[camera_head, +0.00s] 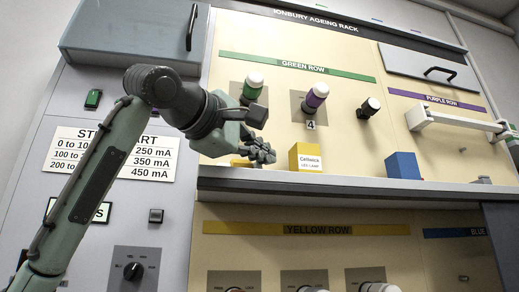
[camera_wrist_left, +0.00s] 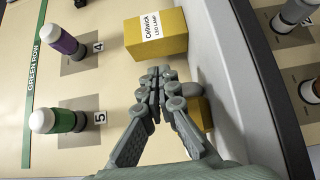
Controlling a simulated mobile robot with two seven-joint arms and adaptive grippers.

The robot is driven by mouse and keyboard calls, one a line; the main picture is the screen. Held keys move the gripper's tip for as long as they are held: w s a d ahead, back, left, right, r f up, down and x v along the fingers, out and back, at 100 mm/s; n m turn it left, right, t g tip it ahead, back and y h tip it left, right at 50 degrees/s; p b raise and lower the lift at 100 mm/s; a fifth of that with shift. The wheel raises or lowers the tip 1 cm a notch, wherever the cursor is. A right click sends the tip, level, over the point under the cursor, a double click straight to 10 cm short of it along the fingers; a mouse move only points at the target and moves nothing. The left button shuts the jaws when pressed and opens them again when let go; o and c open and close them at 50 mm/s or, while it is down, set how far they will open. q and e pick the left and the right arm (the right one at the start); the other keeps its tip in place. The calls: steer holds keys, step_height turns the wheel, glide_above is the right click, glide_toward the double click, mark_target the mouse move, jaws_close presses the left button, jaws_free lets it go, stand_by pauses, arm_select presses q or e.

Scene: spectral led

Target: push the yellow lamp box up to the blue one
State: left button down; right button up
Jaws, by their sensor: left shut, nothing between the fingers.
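The yellow lamp box (camera_head: 306,158), with a white "Cellwick LED LAMP" label, stands on the ledge below the green row. The blue box (camera_head: 404,167) stands on the same ledge to its right, with a clear gap between them. My left gripper (camera_head: 266,155) is shut and empty, just left of the yellow box. In the left wrist view, the shut fingertips (camera_wrist_left: 160,74) point at the near side of the yellow box (camera_wrist_left: 157,36), with a small gap that looks open. The blue box is not in that view. My right gripper is not in view.
Another yellow object (camera_head: 241,163) sits on the ledge partly hidden behind my left gripper. Lamps stick out of the panel above, including a purple one (camera_head: 316,95). A white handle (camera_head: 455,120) juts out at the right. The ledge (camera_head: 350,184) between the boxes is clear.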

mark_target(303, 157)
arm_select(q)
steer(key=p+x, duration=0.1)
steer(key=x, duration=0.5)
steer(key=shift+w, duration=0.25)
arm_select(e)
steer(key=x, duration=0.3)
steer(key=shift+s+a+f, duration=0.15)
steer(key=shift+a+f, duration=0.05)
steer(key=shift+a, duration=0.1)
